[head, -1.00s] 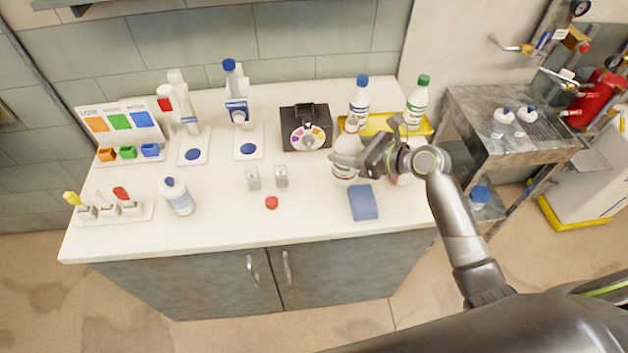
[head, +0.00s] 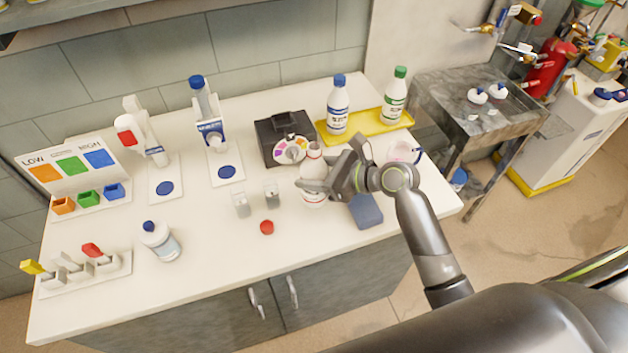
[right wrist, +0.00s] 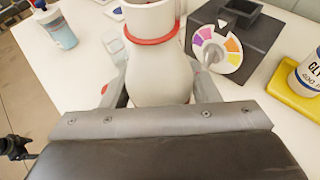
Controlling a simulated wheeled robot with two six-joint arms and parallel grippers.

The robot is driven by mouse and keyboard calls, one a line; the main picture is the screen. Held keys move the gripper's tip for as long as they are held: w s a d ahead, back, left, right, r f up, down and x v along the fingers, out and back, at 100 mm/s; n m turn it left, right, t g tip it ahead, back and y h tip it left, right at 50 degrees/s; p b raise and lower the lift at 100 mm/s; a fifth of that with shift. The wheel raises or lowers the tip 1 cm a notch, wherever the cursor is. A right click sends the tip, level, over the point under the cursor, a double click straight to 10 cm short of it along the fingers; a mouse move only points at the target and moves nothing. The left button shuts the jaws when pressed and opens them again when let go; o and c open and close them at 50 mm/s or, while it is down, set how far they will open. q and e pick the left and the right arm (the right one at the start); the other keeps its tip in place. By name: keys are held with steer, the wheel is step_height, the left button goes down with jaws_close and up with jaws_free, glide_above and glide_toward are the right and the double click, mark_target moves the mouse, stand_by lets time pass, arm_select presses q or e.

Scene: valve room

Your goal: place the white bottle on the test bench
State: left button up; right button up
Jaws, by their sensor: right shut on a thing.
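My right gripper (head: 320,184) is shut on the white bottle (head: 314,197) over the front middle of the white-topped test bench (head: 215,262). The bottle is upright, with a red ring at its neck. In the right wrist view the bottle (right wrist: 160,72) stands between my right gripper's fingers (right wrist: 160,92). Its base is hidden, so I cannot tell whether it touches the bench top. My left gripper is not in the head view.
A black box with a colour dial (head: 290,150) is just behind the bottle. A blue sponge (head: 367,211) lies to its right, a red cap (head: 267,227) to its front left. A yellow tray (head: 365,127) carries two bottles.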

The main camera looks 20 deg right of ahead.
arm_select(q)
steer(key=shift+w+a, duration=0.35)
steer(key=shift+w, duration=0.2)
arm_select(e)
steer(key=shift+f, duration=1.5)
steer(key=shift+f, duration=0.1)
steer(key=o, duration=1.2)
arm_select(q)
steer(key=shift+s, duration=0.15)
arm_select(e)
steer(key=shift+s+d, duration=0.1)
arm_select(q)
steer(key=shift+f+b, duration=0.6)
steer(key=shift+b, duration=0.05)
arm_select(e)
steer(key=v, duration=1.1)
steer(key=shift+s+d+r, duration=0.25)
